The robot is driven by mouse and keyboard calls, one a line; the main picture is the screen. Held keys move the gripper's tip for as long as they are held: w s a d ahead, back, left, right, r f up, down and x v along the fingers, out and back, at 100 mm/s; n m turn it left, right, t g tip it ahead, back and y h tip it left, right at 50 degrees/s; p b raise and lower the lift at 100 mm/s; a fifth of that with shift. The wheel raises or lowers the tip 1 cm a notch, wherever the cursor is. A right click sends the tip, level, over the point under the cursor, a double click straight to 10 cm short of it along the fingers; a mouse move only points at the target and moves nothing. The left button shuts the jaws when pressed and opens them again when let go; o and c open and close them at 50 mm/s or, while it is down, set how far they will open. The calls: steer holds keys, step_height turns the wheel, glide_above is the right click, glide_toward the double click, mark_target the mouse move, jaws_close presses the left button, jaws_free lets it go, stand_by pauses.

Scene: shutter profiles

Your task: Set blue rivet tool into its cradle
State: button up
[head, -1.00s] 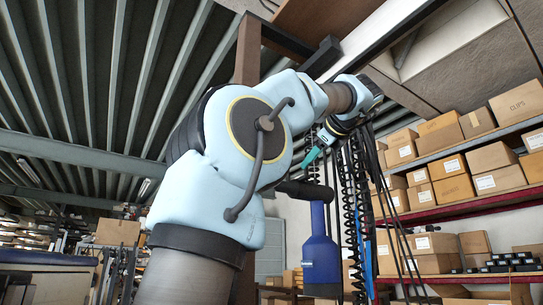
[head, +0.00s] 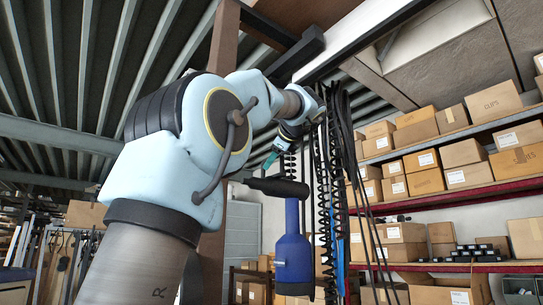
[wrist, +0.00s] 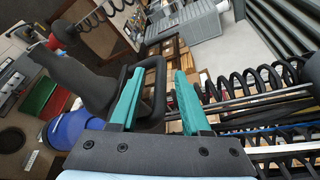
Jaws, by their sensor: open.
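The blue rivet tool (head: 293,262) hangs upright in the head view, with a blue body below and a black head on top. In the wrist view its black head (wrist: 82,75) and part of its blue body (wrist: 72,130) lie left of my gripper (wrist: 158,75). My gripper's teal fingers are apart. A black loop on the tool shows between them, and I cannot tell whether it touches either finger. In the head view the gripper (head: 270,160) is just above the tool's head. I cannot make out the cradle in either view.
Black coiled hoses and cables (head: 330,170) hang right beside the gripper and tool; coils also show in the wrist view (wrist: 270,75). Shelves with cardboard boxes (head: 455,155) stand at right. A brown post (head: 222,60) rises behind my arm.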

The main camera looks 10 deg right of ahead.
steer(key=shift+w+f, duration=0.1)
steer(key=shift+w, duration=0.15)
jaws_close()
stand_by(1.4)
